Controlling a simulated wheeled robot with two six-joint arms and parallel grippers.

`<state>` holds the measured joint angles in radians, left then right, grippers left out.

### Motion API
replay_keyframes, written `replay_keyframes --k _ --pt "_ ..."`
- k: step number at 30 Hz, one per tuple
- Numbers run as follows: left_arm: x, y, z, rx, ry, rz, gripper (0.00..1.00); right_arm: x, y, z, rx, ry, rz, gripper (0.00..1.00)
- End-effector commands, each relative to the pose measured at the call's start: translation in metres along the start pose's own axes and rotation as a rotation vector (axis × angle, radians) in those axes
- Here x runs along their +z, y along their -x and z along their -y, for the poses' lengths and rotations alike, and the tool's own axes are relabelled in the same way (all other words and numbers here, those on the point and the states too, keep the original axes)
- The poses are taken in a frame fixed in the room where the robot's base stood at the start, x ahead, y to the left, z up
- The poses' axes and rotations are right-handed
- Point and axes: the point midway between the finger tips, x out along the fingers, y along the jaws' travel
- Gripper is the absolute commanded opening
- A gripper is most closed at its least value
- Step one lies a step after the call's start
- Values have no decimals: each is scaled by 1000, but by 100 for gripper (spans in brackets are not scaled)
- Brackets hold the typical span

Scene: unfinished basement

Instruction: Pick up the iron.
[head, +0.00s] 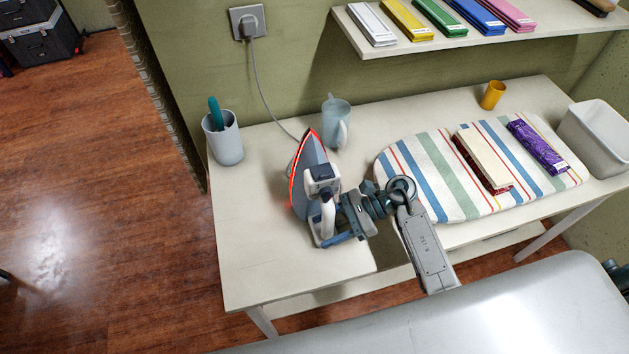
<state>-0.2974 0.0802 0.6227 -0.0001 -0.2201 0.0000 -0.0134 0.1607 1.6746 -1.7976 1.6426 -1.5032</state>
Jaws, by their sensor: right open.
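The iron (313,165) is on the left part of the white table, with a grey body, a red-orange rim and a white and dark handle. Its pointed end is toward the wall, and a grey cord runs from it to the wall. My right gripper (334,215) is at the iron's handle, reaching in from the right. Its jaws are open, with the fingers close around or beside the handle; contact cannot be told.
A grey cup with a teal-handled item (225,145) and a translucent blue jug (337,128) stand near the iron. A striped ironing board (440,165) holds folded cloths. A white bin (597,140) and yellow cup (492,95) are beyond. The cord meets a wall outlet (248,22).

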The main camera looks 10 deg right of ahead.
Motion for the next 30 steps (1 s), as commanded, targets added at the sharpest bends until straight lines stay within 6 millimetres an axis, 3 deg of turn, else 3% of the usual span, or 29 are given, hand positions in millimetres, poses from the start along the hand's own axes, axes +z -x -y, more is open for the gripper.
replay_keyframes --k 8,16,30 --pt "2 1 0 0 0 3 77 -1 -4 0 0 1 0 52" --pt "4 1 0 0 0 6 77 -1 -3 0 0 1 0 1" --pt "5 -3 -1 0 0 6 77 6 -1 2 -3 11 3 0"
